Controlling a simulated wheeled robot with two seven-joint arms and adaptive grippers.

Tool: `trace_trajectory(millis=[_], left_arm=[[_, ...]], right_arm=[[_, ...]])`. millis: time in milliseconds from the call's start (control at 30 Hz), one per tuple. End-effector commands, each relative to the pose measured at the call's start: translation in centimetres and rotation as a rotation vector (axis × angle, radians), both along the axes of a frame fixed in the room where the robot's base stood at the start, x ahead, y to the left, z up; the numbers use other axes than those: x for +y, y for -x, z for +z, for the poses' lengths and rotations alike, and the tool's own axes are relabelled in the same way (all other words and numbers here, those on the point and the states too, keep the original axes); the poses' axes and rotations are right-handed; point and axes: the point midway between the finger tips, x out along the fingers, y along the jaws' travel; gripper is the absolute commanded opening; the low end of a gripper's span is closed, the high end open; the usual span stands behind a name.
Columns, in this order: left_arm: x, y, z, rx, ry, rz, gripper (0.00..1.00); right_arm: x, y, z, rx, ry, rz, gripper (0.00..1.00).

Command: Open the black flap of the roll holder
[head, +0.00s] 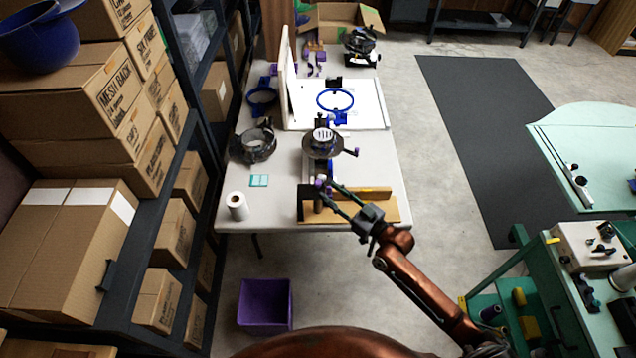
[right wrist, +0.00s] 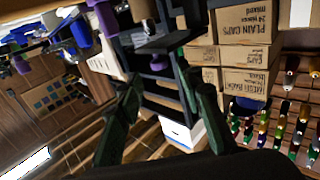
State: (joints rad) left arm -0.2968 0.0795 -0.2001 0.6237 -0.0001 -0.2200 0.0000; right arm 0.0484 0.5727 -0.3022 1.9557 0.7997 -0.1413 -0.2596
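A small black holder (head: 306,192) stands at the near end of the white table, at the left end of a wooden board. A purple cylindrical part shows beside it. I take it for the roll holder; its flap is too small to tell apart. My right gripper (head: 326,192) reaches in from the lower right, its green fingers spread close to the holder's right side. Whether they touch it I cannot tell. In the right wrist view both fingers (right wrist: 160,90) stand apart with nothing between them; dark and purple parts (right wrist: 162,45) show beyond the tips. My left gripper is out of view.
A white roll (head: 237,207) stands at the table's near left corner, by a teal pad (head: 259,180). A wooden block (head: 375,193) lies right of the holder. Behind it is a round-topped machine (head: 323,142). A purple bin (head: 265,304) sits on the floor; shelves with cartons line the left.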

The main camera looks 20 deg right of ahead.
Motion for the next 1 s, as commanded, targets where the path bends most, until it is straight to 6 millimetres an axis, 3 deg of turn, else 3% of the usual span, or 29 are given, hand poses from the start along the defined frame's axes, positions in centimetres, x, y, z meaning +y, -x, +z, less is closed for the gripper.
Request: trace_trajectory(millis=[400,767,1000], left_arm=[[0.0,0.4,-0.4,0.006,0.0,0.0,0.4],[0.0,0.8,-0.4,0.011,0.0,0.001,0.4],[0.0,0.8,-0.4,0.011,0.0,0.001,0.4]], right_arm=[[2.8,-5.2,-0.1,0.001,0.0,-0.002,0.34],[3.1,-5.7,-0.1,0.003,0.001,-0.001,0.34],[3.1,-5.7,-0.1,0.003,0.001,-0.001,0.19]])
